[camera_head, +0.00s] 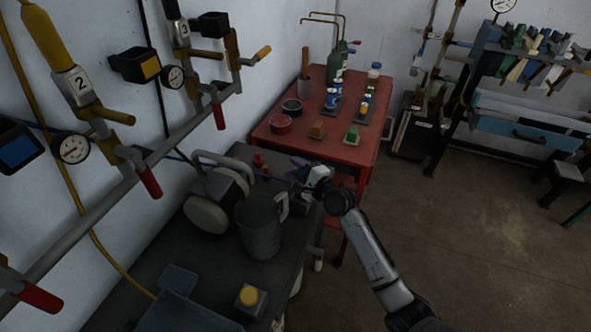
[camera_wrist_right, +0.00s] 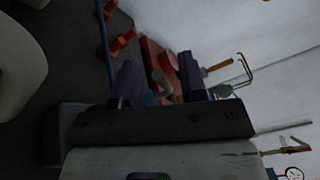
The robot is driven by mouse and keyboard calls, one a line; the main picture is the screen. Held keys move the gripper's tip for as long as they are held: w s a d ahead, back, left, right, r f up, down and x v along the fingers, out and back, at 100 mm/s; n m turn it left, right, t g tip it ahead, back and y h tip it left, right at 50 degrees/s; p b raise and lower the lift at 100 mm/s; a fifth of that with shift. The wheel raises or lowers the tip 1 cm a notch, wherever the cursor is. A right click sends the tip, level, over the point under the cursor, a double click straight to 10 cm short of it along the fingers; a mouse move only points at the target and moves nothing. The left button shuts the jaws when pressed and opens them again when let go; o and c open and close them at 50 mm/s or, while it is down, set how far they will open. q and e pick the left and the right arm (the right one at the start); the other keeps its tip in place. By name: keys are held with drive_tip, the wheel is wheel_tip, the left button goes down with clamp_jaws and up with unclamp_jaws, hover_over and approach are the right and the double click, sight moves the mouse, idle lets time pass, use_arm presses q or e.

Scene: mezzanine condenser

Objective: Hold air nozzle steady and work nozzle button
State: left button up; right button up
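My right gripper (camera_head: 298,170) is over the far right corner of the dark bench in the head view, its arm coming in from the lower right. In the right wrist view its two dark fingers (camera_wrist_right: 160,78) stand apart. A small grey piece and a bit of blue show between them; I cannot tell whether these are the air nozzle or lie behind the gap. A blue hose (camera_wrist_right: 105,45) runs beside red fittings (camera_wrist_right: 120,42), left of the fingers. No air nozzle or nozzle button can be made out with certainty. My left gripper is out of view.
Beyond is a red table (camera_head: 335,152) with bottles and dishes. Wall pipes with valves run left.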

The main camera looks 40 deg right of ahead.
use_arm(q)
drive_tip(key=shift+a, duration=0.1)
use_arm(e)
drive_tip(key=shift+w, duration=0.1)
drive_tip(key=c, duration=0.3)
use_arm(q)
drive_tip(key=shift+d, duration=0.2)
use_arm(e)
clamp_jaws()
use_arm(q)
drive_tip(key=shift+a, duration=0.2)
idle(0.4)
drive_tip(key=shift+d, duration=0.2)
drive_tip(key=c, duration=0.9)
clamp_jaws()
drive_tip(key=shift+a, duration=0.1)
